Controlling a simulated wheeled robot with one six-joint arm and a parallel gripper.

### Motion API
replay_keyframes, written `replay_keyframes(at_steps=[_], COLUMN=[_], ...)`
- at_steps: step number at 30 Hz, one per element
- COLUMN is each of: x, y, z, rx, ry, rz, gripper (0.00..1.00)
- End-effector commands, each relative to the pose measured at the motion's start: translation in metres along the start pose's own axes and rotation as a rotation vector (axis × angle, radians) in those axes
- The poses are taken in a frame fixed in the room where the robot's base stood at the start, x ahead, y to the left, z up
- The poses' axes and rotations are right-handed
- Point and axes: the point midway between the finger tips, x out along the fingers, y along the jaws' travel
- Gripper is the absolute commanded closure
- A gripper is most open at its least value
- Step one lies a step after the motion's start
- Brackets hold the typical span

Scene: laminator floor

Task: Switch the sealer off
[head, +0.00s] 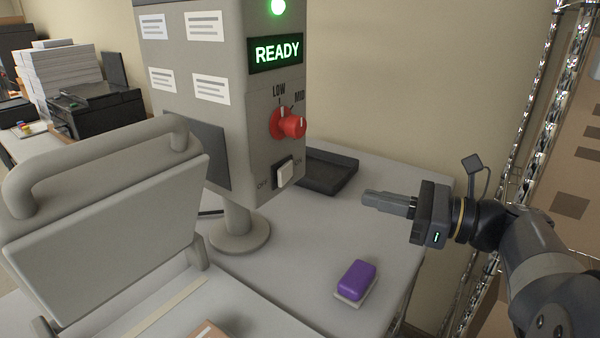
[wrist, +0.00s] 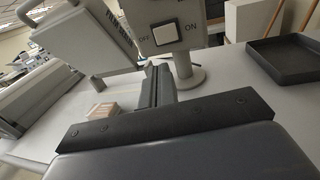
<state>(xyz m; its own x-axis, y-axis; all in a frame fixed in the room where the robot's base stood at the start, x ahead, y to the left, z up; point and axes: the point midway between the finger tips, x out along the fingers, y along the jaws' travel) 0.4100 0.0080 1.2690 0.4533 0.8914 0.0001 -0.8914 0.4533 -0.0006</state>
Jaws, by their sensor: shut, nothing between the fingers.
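The sealer's grey control box (head: 200,120) stands on a post, with a lit green lamp (head: 278,6) and a display (head: 276,53) reading READY. Its white rocker switch (head: 284,173) sits low on the front face between OFF and ON marks; the wrist view shows it too (wrist: 165,35), OFF at left and ON at right. I cannot tell which side is pressed in. A red knob (head: 288,124) sits above it, near LOW and MID. My gripper (head: 366,198) is shut and empty, to the right of the switch and apart from it; its fingers (wrist: 158,70) also show in the wrist view.
The sealer's raised lid (head: 110,225) with a handle stands at left. A purple block on a pale base (head: 356,281) lies on the table below my gripper. A black tray (head: 328,173) lies behind the box. A chrome rack (head: 525,110) stands at right.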

Motion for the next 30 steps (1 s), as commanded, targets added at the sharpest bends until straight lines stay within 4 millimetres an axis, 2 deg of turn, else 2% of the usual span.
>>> replay_keyframes(at_steps=[8,14,30], x=[0.001,0.013,0.097], y=[0.000,0.000,0.001], z=[0.000,0.001,0.001], rx=[0.000,0.000,0.002], ry=[0.000,0.000,0.000], rz=[0.000,0.003,0.006], gripper=[1.00,1.00,1.00])
